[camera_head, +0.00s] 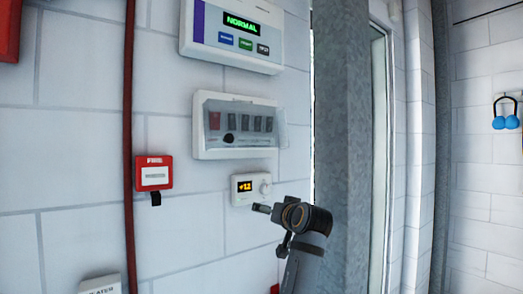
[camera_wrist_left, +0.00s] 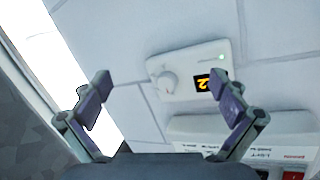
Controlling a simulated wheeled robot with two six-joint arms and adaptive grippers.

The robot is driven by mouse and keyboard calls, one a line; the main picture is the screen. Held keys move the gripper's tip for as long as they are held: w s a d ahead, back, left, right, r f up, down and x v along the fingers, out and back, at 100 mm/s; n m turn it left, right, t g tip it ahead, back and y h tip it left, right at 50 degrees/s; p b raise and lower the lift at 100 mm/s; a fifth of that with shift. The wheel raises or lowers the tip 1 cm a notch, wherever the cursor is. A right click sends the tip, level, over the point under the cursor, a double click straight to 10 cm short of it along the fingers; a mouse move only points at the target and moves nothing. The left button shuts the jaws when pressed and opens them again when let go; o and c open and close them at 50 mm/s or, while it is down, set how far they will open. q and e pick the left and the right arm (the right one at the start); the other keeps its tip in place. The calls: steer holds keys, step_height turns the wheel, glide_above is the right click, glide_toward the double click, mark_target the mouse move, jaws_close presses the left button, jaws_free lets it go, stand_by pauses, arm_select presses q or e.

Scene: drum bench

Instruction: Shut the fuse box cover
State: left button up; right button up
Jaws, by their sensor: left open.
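The fuse box (camera_head: 197,128) is a white wall box with a dark red switch, a black knob and several grey switches. A clear cover (camera_head: 282,137) shows over its front and sticks out past its right edge, so it looks ajar; its exact angle is hard to tell. My left gripper (camera_head: 264,209) is below the fuse box, by the lower right of the thermostat, apart from the cover. In the left wrist view the gripper (camera_wrist_left: 165,102) is open and empty. The fuse box's edge (camera_wrist_left: 240,136) shows upside down at lower right, partly cut off. My right gripper is out of view.
A white thermostat (camera_head: 252,188) sits below the fuse box; it lies ahead of the fingers in the left wrist view (camera_wrist_left: 187,72). A control panel (camera_head: 233,55) is above. A red fire call point (camera_head: 154,173) and red pipe (camera_head: 129,140) are left. A grey pillar (camera_head: 343,120) stands close right.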

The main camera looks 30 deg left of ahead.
arm_select(q)
steer(key=s+d+r+n+g+y, duration=0.1)
steer(key=s+d+r+n, duration=0.15)
steer(key=r, duration=0.35)
steer(key=s+d+r+n+g+y, duration=0.1)
steer(key=s+d+r+n+y, duration=0.2)
steer(key=r, duration=0.4)
steer(key=n+g+p, duration=0.1)
steer(key=n+p, duration=0.1)
steer(key=p, duration=0.8)
glide_toward(258, 146)
steer(key=shift+m, duration=0.25)
steer(key=p+x, duration=0.1)
steer(key=x, duration=0.7)
steer(key=shift+w+p, duration=0.1)
steer(key=shift+p, duration=0.2)
steer(key=shift+w+a+f, duration=0.1)
steer(key=shift+w+a, duration=0.05)
steer(key=shift+a, duration=0.2)
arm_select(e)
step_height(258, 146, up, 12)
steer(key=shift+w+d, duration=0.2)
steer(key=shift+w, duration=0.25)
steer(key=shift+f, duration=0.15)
